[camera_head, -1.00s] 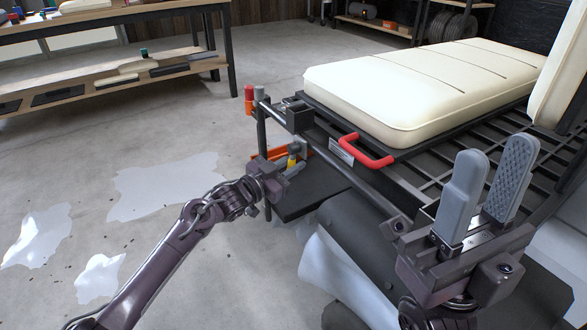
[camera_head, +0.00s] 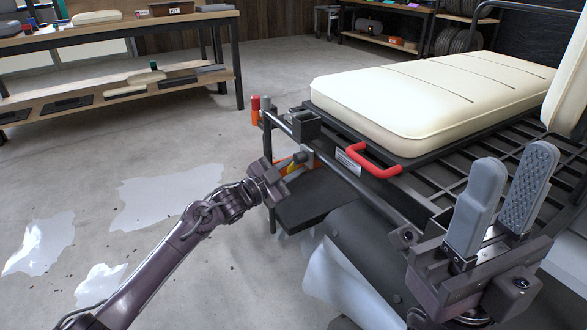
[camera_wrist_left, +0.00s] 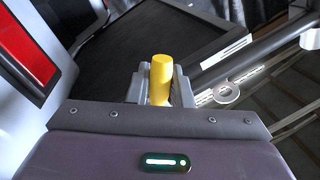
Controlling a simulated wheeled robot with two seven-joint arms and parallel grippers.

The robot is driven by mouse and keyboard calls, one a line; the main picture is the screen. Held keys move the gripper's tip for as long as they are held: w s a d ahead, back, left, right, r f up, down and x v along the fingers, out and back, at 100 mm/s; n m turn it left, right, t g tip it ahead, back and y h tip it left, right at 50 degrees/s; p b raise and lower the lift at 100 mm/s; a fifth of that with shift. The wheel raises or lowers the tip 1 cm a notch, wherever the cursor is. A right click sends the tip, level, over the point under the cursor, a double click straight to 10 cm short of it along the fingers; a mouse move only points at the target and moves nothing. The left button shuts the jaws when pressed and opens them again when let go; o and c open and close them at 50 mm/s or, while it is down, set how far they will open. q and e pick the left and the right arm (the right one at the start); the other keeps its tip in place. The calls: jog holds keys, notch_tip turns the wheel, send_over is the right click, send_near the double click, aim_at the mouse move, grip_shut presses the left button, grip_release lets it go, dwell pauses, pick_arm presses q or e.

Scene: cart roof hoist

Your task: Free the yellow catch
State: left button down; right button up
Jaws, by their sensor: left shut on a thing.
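The yellow catch (camera_head: 293,169) is at the near left end of the cart, below its front rail, and mostly hidden by my left gripper (camera_head: 298,161) in the head view. In the left wrist view the catch shows as an upright yellow cylinder (camera_wrist_left: 161,75) between the grey fingers of my left gripper (camera_wrist_left: 158,90), which is shut on it. The catch's lower part is hidden. My right gripper (camera_head: 500,205) is open and empty, fingers pointing up, in front of the cart's slatted deck.
A red handle (camera_head: 374,160) sits on the cart's front edge beside a cream cushion (camera_head: 430,95). Red and grey posts (camera_head: 255,108) stand left of the rail. A workbench (camera_head: 110,30) is at the back left.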

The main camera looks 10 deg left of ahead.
pick_arm(q)
jog(key=c, duration=1.3)
grip_release()
jog(key=shift+p+v, duration=1.3)
jog(key=shift+v, duration=2.6)
jog(key=shift+c, duration=0.3)
